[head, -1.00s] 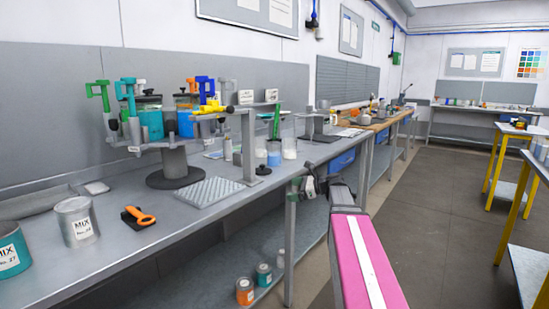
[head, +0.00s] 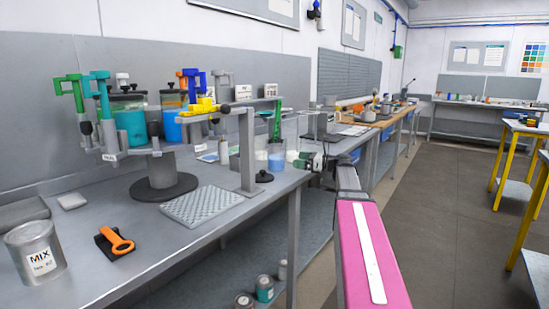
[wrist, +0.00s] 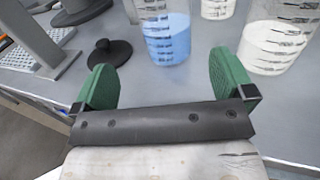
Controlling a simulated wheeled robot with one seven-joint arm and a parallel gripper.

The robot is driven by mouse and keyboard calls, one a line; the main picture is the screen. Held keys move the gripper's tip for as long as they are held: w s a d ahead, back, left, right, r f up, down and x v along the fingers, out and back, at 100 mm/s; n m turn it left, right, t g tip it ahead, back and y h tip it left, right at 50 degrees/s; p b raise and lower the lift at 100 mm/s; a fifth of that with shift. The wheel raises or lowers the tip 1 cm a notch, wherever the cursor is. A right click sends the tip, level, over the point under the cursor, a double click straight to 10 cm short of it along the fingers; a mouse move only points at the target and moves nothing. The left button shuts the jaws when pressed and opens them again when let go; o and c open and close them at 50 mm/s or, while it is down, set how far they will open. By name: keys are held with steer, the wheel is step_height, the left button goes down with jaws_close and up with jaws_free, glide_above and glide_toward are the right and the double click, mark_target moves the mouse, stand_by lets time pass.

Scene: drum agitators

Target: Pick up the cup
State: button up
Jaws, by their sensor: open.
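A clear graduated cup with blue liquid (wrist: 167,38) stands upright on the bench, just beyond my gripper (wrist: 163,68) and roughly centred between its green fingers in the wrist view. The fingers are apart with nothing between them. In the head view the blue-filled cup (head: 276,158) stands near the bench's front edge, with my gripper (head: 304,160) close to its right. Another clear cup with whitish liquid (wrist: 278,40) is at the right in the wrist view, and a third cup (wrist: 215,9) is partly cut off at the top. Which cup is meant cannot be told.
A black knobbed lid (wrist: 109,50) lies left of the blue-filled cup. A grey stand (head: 246,150), a ribbed tray (head: 203,206) and a drum agitator with coloured clamps (head: 150,125) occupy the bench to the left. A MIX can (head: 35,252) stands farther left.

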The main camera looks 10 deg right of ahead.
mark_target(277, 150)
steer(key=shift+w+a, duration=0.15)
steer(key=shift+w, duration=0.15)
steer(key=x, duration=1)
steer(key=shift+w+a, duration=0.15)
steer(key=shift+w, duration=0.1)
steer(key=c, duration=1)
steer(key=shift+r, duration=0.1)
steer(key=shift+r, duration=1.4)
steer(key=shift+s+a+r, duration=2.55)
steer(key=shift+a+r, duration=1.25)
steer(key=shift+a, duration=1.2)
steer(key=shift+w+d+f+m+t+h, duration=0.7)
steer(key=shift+d+m+t+h, duration=1.2)
steer(key=shift+d+h, duration=0.9)
steer(key=shift+w+d+f+m+t+h, duration=0.7)
steer(key=shift+d+m+t+h, duration=0.65)
steer(key=shift+d+m+h, duration=1.4)
steer(key=shift+w+d+f+m+t+h, duration=0.65)
steer(key=shift+d+m+t+h, duration=1)
steer(key=shift+d+h, duration=1.2)
